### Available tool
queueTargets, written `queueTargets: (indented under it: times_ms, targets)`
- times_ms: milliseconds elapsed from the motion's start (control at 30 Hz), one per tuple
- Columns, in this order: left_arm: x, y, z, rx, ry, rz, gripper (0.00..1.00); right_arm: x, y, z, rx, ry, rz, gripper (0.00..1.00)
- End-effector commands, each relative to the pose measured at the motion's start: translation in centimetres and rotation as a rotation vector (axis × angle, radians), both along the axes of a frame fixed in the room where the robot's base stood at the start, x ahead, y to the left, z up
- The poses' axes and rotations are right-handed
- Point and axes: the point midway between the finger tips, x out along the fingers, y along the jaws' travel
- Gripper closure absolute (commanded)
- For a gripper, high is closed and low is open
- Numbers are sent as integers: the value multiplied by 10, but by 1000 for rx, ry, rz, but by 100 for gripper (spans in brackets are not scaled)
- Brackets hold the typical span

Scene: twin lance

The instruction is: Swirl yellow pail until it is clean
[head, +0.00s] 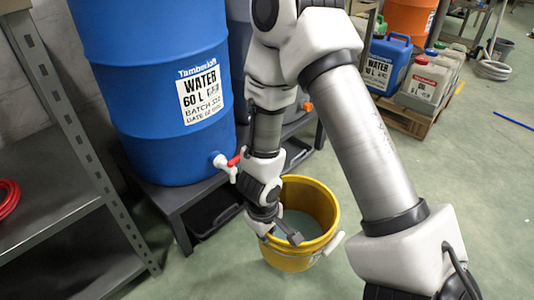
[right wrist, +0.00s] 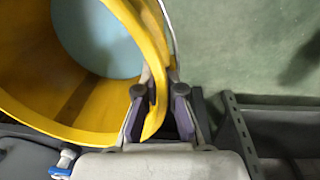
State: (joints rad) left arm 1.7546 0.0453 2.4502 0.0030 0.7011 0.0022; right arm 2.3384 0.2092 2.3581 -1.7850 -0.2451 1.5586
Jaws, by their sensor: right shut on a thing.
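The yellow pail (head: 290,262) is in the lower middle of the head view, in front of the dark stand. Its mouth faces up, and a pale blue-grey round area shows inside; I cannot tell if this is water or the bare bottom. My right gripper (head: 281,234) is shut on the near left part of its rim. In the right wrist view, the two fingers of the gripper (right wrist: 160,92) pinch the rim of the pail (right wrist: 90,112) from both sides. I cannot tell whether the pail touches the floor. My left gripper is not in view.
A blue water barrel (head: 150,95) with a red-handled white tap (head: 226,165) stands on a dark low stand (head: 172,200) left of the pail. Grey shelving (head: 60,190) is at far left. Jerrycans (head: 424,84) sit on a pallet behind. Green floor at right is mostly clear.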

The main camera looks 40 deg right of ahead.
Motion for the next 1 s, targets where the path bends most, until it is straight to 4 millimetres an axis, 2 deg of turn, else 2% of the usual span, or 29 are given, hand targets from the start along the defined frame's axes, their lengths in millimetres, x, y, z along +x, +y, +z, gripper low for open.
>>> queueTargets:
  times_ms: [33,1000]
  targets:
    - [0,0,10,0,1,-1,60,1,0,12,-2,-2,-2,100]
    - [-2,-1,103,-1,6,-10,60,0,-1,127,-2,-1,-1,100]
